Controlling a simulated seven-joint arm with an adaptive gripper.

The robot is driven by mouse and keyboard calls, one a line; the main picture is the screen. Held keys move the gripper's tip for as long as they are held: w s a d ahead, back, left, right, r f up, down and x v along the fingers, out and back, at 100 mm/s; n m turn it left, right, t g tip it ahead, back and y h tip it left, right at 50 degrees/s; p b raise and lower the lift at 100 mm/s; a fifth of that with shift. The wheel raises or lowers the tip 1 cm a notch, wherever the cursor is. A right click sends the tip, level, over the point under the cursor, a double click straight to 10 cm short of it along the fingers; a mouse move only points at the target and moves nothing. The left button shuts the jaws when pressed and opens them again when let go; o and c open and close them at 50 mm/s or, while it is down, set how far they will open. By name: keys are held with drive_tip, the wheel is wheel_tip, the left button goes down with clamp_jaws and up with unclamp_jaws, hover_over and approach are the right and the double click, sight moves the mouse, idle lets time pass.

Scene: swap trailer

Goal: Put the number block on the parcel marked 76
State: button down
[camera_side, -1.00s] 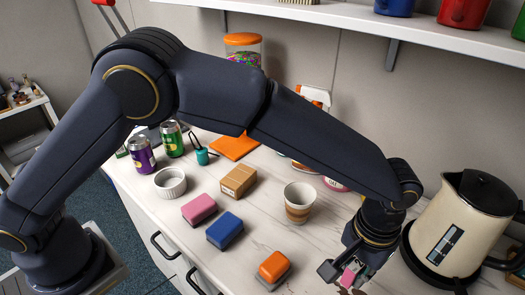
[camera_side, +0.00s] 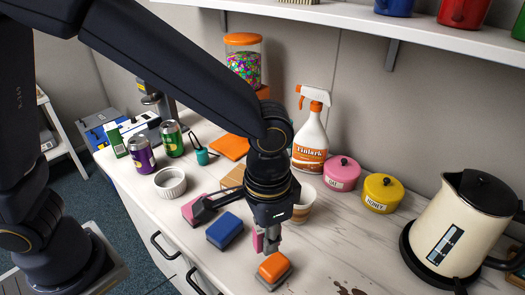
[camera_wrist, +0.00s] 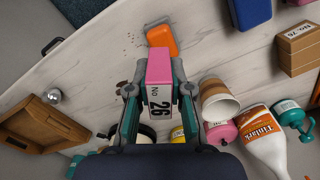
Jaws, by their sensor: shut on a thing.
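My gripper (camera_side: 266,246) is shut on a pink block, the number block (camera_side: 258,241), above the counter near the orange sponge. In the wrist view the parcel (camera_wrist: 298,58) is at the upper right, with a label that appears to read "No 76". Nothing is seen on its visible top.
Near my gripper are an orange sponge (camera_side: 274,268), a blue sponge (camera_side: 225,230), a pink sponge (camera_side: 190,212) and a striped paper cup (camera_side: 305,203). A spray bottle (camera_side: 310,140), pink pot (camera_side: 342,173), yellow pot (camera_side: 383,192) and kettle (camera_side: 465,228) stand behind and right.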

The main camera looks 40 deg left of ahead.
drive_tip(key=w+a+r+n, duration=0.1)
drive_tip(key=a+r+n, duration=0.15)
drive_tip(key=a, duration=0.95)
drive_tip(key=w+a+r+n, duration=0.1)
drive_tip(key=a+r+n, duration=0.15)
drive_tip(key=a, duration=0.95)
hover_over(238, 175)
drive_tip(key=s, duration=0.1)
wheel_tip(238, 175, down, 9)
drive_tip(key=shift+s+d+f, duration=0.1)
drive_tip(key=shift+f, duration=0.05)
drive_tip(key=shift+w+f, duration=0.4)
drive_tip(key=shift+f, duration=0.05)
drive_tip(key=shift+w+f, duration=0.15)
drive_tip(key=shift+f, duration=1.55)
drive_tip(key=c, duration=1.1)
unclamp_jaws()
drive_tip(key=shift+f, duration=0.15)
drive_tip(key=shift+o, duration=0.2)
